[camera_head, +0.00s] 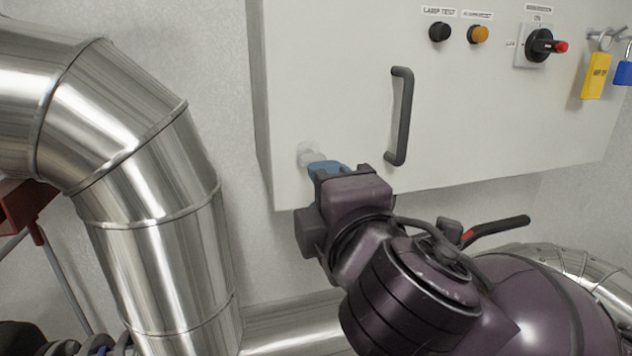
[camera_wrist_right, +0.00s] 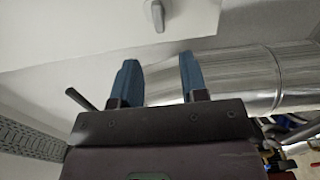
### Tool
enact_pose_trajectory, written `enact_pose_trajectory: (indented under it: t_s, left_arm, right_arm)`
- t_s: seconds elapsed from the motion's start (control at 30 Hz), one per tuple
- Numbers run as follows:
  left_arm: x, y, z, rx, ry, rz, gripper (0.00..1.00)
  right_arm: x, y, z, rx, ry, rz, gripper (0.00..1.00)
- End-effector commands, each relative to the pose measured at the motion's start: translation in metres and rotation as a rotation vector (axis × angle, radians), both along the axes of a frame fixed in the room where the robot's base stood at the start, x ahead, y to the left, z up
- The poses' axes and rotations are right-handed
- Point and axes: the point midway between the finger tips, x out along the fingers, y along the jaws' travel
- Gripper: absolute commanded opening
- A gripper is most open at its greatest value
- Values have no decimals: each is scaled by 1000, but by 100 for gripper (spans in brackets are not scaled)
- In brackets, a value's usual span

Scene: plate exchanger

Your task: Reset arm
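My right gripper (camera_head: 326,167) comes in from the lower right in the head view, its blue fingers close to a pale knob (camera_head: 308,153) at the lower left of the grey-white cabinet (camera_head: 330,70). In the right wrist view the two blue fingers of the gripper (camera_wrist_right: 158,60) stand apart with nothing between them. The knob (camera_wrist_right: 157,14) shows beyond the fingertips at the top, clear of them in that picture. In the head view the gripper body hides part of the fingers. My left gripper is in neither view.
A vertical dark handle (camera_head: 401,116) stands out from the cabinet. A black button (camera_head: 439,32), an orange button (camera_head: 478,35), a rotary switch (camera_head: 540,46) and a yellow padlock (camera_head: 595,76) are at upper right. A large metal pipe (camera_head: 140,150) fills the left.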

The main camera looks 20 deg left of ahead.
Motion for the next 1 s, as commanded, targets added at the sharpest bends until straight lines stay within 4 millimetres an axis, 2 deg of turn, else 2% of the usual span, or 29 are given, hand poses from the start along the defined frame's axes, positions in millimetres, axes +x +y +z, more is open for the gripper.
enact_pose_trajectory:
  t_s: [0.23, 0.67, 0.77, 1.0]
  left_arm:
    - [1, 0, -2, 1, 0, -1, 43]
    - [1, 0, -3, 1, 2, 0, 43]
    - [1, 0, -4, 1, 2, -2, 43]
    - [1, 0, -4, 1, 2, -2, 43]
  right_arm:
    - [-14, -10, 0, 0, 0, 0, 40]
    - [-10, -12, -5, 19, 26, -3, 40]
    - [1, -16, -16, 68, 84, -7, 40]
    - [39, -39, -66, 256, 287, -42, 40]
